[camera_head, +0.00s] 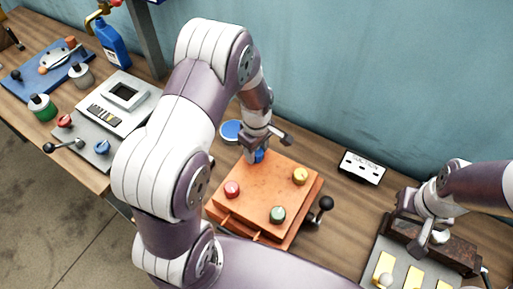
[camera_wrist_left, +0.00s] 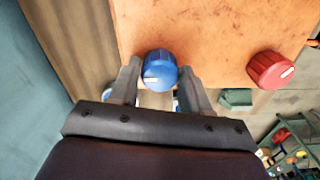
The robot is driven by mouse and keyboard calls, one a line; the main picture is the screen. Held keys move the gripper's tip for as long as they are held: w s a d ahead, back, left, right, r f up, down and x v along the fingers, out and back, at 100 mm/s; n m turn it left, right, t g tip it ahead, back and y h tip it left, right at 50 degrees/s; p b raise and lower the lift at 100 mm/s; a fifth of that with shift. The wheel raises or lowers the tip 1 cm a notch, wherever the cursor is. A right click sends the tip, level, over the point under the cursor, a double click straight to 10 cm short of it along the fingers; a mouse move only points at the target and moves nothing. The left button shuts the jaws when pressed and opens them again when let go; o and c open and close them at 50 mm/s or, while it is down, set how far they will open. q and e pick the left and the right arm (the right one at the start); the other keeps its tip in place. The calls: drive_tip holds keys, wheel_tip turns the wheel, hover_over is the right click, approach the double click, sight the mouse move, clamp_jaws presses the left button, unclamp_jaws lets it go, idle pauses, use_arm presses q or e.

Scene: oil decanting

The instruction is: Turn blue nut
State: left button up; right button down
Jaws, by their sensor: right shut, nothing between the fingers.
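The blue nut (camera_head: 258,156) is a round knob at the back corner of an orange box (camera_head: 250,185). My left gripper (camera_head: 255,150) is above that corner, pointing down. In the left wrist view the blue nut (camera_wrist_left: 159,70) sits between the two fingertips (camera_wrist_left: 160,75), with a finger on each side. Hardly any gap shows, and I cannot tell whether the fingers press on it. My right gripper (camera_head: 438,238) is shut and empty, over a dark brown block (camera_head: 455,250) at the right.
Red (camera_head: 232,189), green (camera_head: 277,214) and yellow (camera_head: 300,175) knobs sit on the box's other corners. A black-knobbed lever (camera_head: 322,205) sticks out at its right. A white labelled panel (camera_head: 362,167) lies behind. A grey device (camera_head: 120,100) and blue bottle (camera_head: 112,45) stand left.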

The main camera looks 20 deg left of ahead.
use_arm(q)
drive_tip(key=c, duration=0.5)
drive_tip(key=m, duration=0.5)
drive_tip(key=shift+w+m, duration=0.1)
drive_tip(key=shift+m, duration=0.2)
drive_tip(key=m, duration=0.5)
drive_tip(key=shift+m+p, duration=0.3)
drive_tip(key=shift+p, duration=0.1)
drive_tip(key=m, duration=0.6)
drive_tip(key=shift+r, duration=0.1)
drive_tip(key=m, duration=0.6)
drive_tip(key=shift+m, duration=0.3)
